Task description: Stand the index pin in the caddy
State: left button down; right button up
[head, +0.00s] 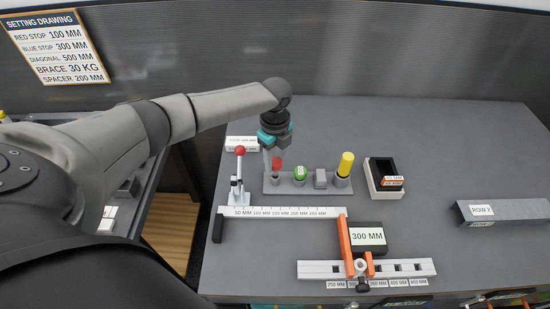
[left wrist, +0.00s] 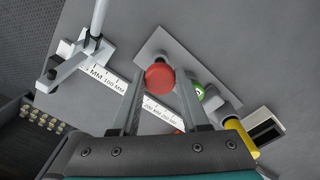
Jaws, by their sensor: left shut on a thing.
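The index pin appears to be the red-headed piece (head: 278,163); its round red top also shows in the left wrist view (left wrist: 160,76). My left gripper (head: 277,152) points down over the left end of the grey caddy (head: 330,190) and is shut on this pin. The pin looks upright at the caddy's left end; whether its lower end is seated cannot be told. In the left wrist view the fingers (left wrist: 161,100) lie on either side of the red head. The caddy also bears a green-topped piece (head: 300,173), a grey block (head: 320,179) and a yellow-topped cylinder (head: 345,164). My right gripper is not in view.
A red-knobbed clamp (head: 239,172) stands just left of the caddy. A scale rail (head: 290,212) with an orange bar (head: 346,245) lies in front. A black-and-white box (head: 372,187) stands to the right, with a 300 MM block (head: 368,237) nearer.

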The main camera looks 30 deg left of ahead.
aim_at(275, 162)
pick_arm(q)
jog(key=shift+f+b, duration=0.65)
jog(key=shift+f, duration=0.5)
jog(key=shift+c, duration=1.6)
grip_release()
notch_tip(275, 162, up, 15)
jog(key=shift+r, duration=0.2)
